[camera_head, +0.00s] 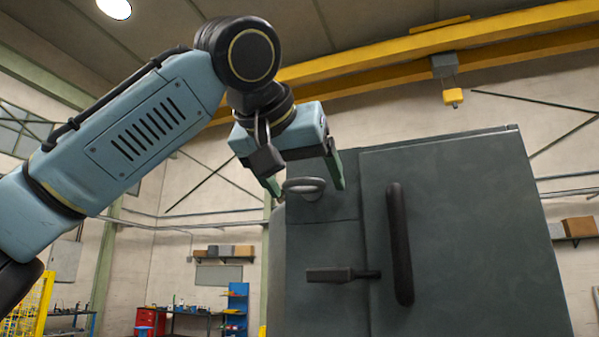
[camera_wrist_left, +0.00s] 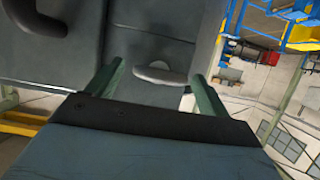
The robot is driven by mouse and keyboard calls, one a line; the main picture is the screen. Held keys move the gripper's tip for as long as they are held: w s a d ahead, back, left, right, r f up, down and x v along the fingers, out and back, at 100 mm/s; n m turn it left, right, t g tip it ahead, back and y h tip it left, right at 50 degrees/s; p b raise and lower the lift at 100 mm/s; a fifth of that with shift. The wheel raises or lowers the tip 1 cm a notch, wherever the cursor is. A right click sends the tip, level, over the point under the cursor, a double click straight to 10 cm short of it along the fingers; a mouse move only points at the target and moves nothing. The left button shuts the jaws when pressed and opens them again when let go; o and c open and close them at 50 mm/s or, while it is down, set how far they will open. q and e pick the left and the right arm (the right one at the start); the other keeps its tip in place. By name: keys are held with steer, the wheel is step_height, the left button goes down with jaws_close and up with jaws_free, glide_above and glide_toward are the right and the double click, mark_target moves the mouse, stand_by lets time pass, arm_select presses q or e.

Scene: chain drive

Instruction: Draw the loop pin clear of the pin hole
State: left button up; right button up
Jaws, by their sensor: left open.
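The loop pin's pale grey ring (camera_head: 304,187) stands out near the upper left of the dark grey cabinet front. It also shows in the left wrist view (camera_wrist_left: 160,74). My left gripper (camera_head: 306,190) is open, with one green finger on each side of the ring. In the left wrist view the ring lies between the fingertips, with a gap at least on its left side; I cannot tell whether the right finger touches it. The pin hole and the pin's shank are hidden behind the ring. My right gripper is not in view.
The cabinet (camera_head: 470,240) has a dark vertical handle (camera_head: 399,244) and a horizontal latch bar (camera_head: 335,275) below the ring. A yellow crane beam (camera_head: 420,55) runs overhead. Workbenches and a blue rack (camera_head: 236,308) stand far behind at the left.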

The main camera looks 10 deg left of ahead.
arm_select(q)
steer(key=c, duration=1.2)
steer(key=shift+o, duration=0.2)
steer(key=shift+s+a+b, duration=0.25)
steer(key=shift+s+b, duration=0.35)
steer(key=shift+s, duration=0.6)
steer(key=shift+s+a+b, duration=0.2)
steer(key=shift+s+b, duration=0.4)
steer(key=shift+s, duration=0.6)
steer(key=s+a+b, duration=0.1)
steer(key=s+b, duration=0.1)
steer(key=s, duration=0.4)
steer(key=shift+a, duration=0.1)
